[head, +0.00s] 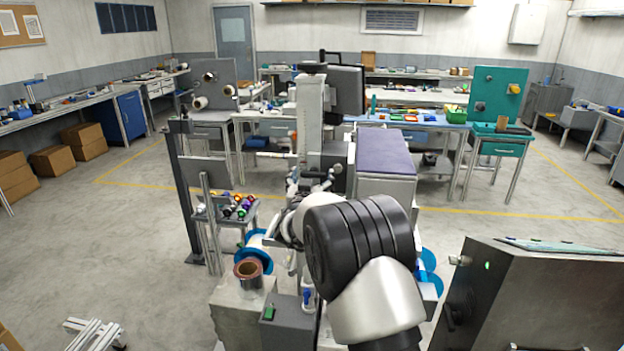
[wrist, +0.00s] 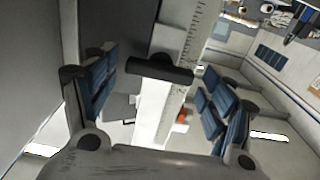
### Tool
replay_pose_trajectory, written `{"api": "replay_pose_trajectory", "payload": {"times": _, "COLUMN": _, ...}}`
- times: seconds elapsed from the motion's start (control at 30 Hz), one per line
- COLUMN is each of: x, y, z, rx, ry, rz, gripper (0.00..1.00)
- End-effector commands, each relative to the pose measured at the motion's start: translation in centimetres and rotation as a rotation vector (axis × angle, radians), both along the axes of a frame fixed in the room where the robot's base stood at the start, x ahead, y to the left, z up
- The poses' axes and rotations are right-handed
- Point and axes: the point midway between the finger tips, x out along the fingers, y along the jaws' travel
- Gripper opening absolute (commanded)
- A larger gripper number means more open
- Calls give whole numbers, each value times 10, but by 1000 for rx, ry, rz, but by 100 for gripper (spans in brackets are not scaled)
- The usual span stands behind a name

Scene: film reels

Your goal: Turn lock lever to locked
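A short black bar with rounded ends (wrist: 165,69), which looks like the lock lever, lies crosswise in front of a pale column with a printed scale (wrist: 187,60) in the wrist view. My gripper (wrist: 157,72) is open, with a blue-padded finger on each side of the bar. The bar appears apart from both fingers; its exact depth between them cannot be told. In the head view the upright column (head: 309,112) stands beyond my arm, and my arm hides much of the area around the lever.
Open floor lies farther left.

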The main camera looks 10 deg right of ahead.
Motion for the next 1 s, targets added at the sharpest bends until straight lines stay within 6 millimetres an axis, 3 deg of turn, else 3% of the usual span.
{"api": "replay_pose_trajectory", "payload": {"times": 0.5, "x": 0, "y": 0, "z": 0, "rx": 0, "ry": 0, "rz": 0, "gripper": 39}}
{"api": "replay_pose_trajectory", "payload": {"times": 1.0, "x": 0, "y": 0, "z": -2, "rx": 140, "ry": -48, "rz": 0, "gripper": 39}}
